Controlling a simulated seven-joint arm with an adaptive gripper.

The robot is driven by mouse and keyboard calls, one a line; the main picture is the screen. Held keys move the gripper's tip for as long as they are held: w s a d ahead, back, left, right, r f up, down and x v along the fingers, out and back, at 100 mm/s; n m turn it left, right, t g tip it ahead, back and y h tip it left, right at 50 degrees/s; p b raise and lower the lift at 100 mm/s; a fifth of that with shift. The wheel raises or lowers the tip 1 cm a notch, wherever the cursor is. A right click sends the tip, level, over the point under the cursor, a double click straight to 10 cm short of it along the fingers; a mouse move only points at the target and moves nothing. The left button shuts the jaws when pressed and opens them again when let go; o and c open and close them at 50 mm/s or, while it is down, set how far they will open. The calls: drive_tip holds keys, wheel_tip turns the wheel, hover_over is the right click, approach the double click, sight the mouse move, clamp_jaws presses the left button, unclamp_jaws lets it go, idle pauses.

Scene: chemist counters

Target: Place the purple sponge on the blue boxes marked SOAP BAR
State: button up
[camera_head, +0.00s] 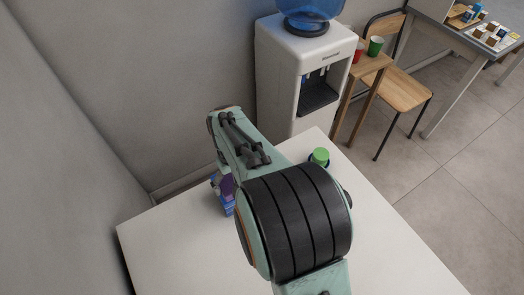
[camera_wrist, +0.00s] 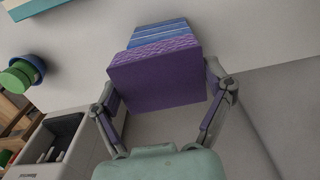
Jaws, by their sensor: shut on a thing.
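The purple sponge (camera_wrist: 157,82) is between the two fingers of my gripper (camera_wrist: 160,88) in the wrist view, and the gripper is shut on it. The blue boxes (camera_wrist: 160,34) show directly beyond the sponge's far edge, striped blue and white; any lettering is too small to read. In the head view the blue boxes (camera_head: 228,207) stand on the white counter, partly hidden by my arm. A bit of the purple sponge (camera_head: 227,186) shows at their upper part. I cannot tell whether the sponge touches the boxes. My fingers are hidden behind my arm in the head view.
A green-topped container (camera_head: 320,156) stands on the white counter (camera_head: 175,250) to the right of the boxes. A grey wall lies close behind and left. A water dispenser (camera_head: 290,70) and a wooden chair (camera_head: 398,88) stand beyond the counter. The counter's front is clear.

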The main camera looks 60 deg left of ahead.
drive_tip(key=shift+a+f, duration=0.15)
drive_tip(key=shift+f, duration=1.55)
drive_tip(key=shift+f, duration=0.15)
drive_tip(key=o, duration=0.7)
